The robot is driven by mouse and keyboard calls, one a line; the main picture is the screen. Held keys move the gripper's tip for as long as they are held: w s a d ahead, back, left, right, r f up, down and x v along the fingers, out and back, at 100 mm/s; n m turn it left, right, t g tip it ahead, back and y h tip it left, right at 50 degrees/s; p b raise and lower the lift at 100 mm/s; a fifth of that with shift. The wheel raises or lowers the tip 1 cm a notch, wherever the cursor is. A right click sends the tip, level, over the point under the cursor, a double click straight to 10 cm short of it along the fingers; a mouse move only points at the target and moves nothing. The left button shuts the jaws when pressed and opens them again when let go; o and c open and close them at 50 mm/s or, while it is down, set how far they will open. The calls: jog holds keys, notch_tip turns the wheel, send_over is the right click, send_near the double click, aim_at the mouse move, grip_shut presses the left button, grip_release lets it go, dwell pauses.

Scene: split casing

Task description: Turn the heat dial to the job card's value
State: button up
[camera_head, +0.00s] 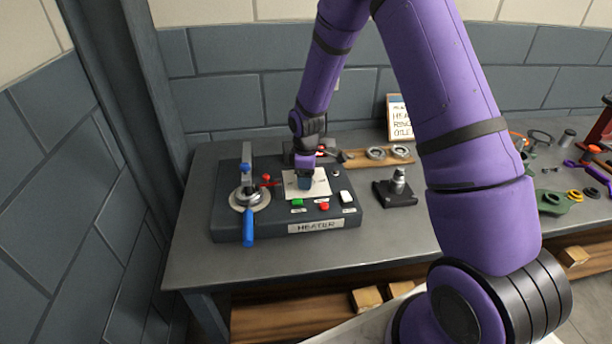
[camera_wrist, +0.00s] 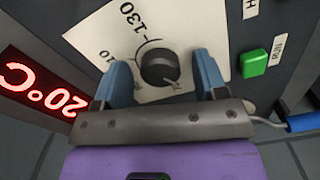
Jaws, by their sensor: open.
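The heat dial (camera_wrist: 160,67) is a round black knob on a white scale plate (camera_wrist: 95,38), where "130" and partly hidden figures show. My gripper (camera_wrist: 161,66) has its two blue fingers apart, one on either side of the dial; I cannot tell if they touch it. A red display (camera_wrist: 40,88) beside the plate reads 20°C. In the head view my gripper (camera_head: 304,184) points down over the plate on the heater (camera_head: 345,222) and hides the dial. The job card (camera_head: 396,107) stands at the back; my arm covers part of it, so its value is unreadable.
A blue-handled lever (camera_head: 249,228) stands left on the heater. Green (camera_head: 297,202), red (camera_head: 324,206) and white (camera_head: 346,196) buttons line its front. A dark block with a metal post (camera_head: 397,190) stands right. Loose parts lie far right. The table front (camera_head: 270,258) is clear.

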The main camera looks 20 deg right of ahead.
jog(key=c, duration=0.9)
jog(key=shift+c, duration=0.2)
jog(key=shift+m, duration=0.4)
jog(key=m, duration=1.2)
jog(key=shift+m, duration=2.4)
